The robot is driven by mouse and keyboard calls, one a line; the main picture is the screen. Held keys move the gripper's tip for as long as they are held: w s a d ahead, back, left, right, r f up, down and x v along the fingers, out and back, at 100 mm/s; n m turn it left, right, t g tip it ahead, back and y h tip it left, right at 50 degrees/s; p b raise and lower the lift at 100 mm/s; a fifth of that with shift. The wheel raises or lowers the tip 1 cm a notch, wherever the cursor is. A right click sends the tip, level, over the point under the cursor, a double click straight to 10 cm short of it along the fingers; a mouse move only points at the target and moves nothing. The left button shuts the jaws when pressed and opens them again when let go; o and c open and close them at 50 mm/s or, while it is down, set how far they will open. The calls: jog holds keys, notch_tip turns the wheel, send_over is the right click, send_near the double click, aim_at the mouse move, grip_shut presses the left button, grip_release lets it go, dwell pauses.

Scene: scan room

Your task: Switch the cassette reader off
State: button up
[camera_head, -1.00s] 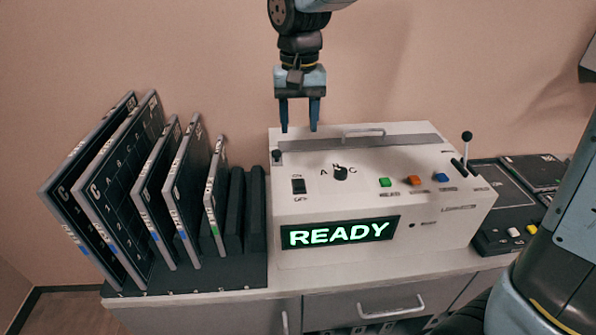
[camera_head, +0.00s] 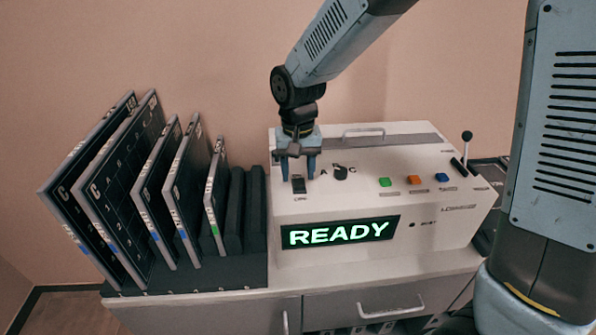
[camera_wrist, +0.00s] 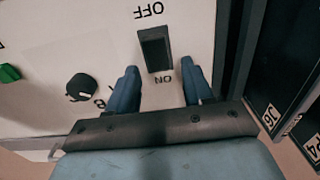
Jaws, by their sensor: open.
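The cassette reader (camera_head: 345,208) is a white box on the cabinet, and its display (camera_head: 338,232) glows green with "READY". Its black rocker switch (camera_head: 299,185) is at the left of the sloped top. In the wrist view the switch (camera_wrist: 154,50) lies between "OFF" and "ON" labels, with "ON" nearer my fingers. My gripper (camera_head: 298,177) is open and empty, pointing down over the switch. In the wrist view its fingers (camera_wrist: 161,92) stand on either side of the switch's "ON" end. I cannot tell whether they touch the panel.
A rotary knob (camera_head: 340,173) and green (camera_head: 385,182), orange (camera_head: 414,180) and blue (camera_head: 442,177) buttons are on the panel. A lever (camera_head: 466,143) stands at the right. A rack (camera_head: 190,280) of upright cassettes (camera_head: 120,185) is close on the left.

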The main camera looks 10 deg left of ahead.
jog(key=shift+f, duration=0.35)
grip_shut()
dwell(0.3)
jog(key=shift+s+d+r+t+y, duration=0.15)
jog(key=shift+s+t+y, duration=0.1)
jog(key=shift+t, duration=0.75)
jog(key=shift+s+d+r+t+y, duration=0.1)
jog(key=shift+s+t+y, duration=0.1)
jog(key=shift+t, duration=0.8)
grip_release()
jog(key=shift+s+a, duration=0.1)
